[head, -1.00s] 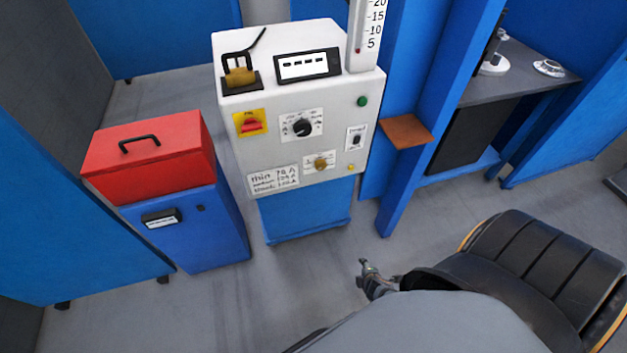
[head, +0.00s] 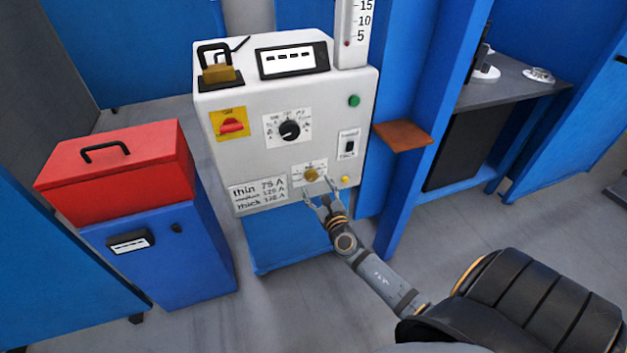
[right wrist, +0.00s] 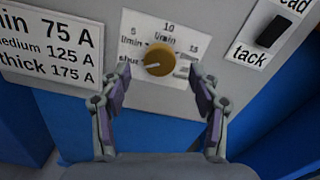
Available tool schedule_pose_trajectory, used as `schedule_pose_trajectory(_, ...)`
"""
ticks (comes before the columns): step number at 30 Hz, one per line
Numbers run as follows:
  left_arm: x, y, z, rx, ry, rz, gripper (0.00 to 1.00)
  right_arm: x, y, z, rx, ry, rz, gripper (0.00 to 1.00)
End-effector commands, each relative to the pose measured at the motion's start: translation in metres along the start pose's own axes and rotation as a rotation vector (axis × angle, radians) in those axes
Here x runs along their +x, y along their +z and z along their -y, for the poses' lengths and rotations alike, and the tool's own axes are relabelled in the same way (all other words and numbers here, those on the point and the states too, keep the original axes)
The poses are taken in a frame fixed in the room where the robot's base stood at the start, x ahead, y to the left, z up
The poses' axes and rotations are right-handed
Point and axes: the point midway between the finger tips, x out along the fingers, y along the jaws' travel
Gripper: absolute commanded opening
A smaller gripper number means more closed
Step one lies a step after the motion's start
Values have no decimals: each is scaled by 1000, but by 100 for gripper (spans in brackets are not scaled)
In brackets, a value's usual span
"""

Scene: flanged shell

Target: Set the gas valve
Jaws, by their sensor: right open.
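The gas valve is a small brass knob (head: 311,174) on a white scale plate, low on the front of the white machine. In the right wrist view the knob (right wrist: 159,60) shows large, on a scale marked shut, 5, 10 and 15 l/min. A pale mark on the knob points left, toward "shut". My right gripper (head: 318,188) is just in front of and slightly below the knob. In the wrist view my open right gripper (right wrist: 163,78) has one finger on each side, with the knob between and beyond the tips. I see no contact. My left gripper is out of view.
The white machine (head: 225,165) also carries a black dial (head: 290,130), a red switch on yellow (head: 231,124), a bead/tack switch (head: 348,145) and a thickness label (head: 258,193). A brown shelf (head: 402,136) juts out at right. A red-lidded blue cabinet (head: 120,175) stands left.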

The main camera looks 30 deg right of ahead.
Motion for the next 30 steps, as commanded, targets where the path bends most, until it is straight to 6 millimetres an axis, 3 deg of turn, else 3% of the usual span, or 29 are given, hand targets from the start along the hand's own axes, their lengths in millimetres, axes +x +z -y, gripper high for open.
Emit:
schedule_pose_trajectory(6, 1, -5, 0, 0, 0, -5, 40, 33, -1, 0, 2, -1, 0, 63)
schedule_pose_trajectory(17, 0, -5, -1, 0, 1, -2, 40, 40, -1, 0, 2, 0, -2, 63)
schedule_pose_trajectory(27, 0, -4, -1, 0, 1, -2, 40, 40, -1, 0, 2, 0, -2, 16)
schedule_pose_trajectory(30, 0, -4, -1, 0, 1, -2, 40, 40, -1, 0, 2, 0, -2, 8)
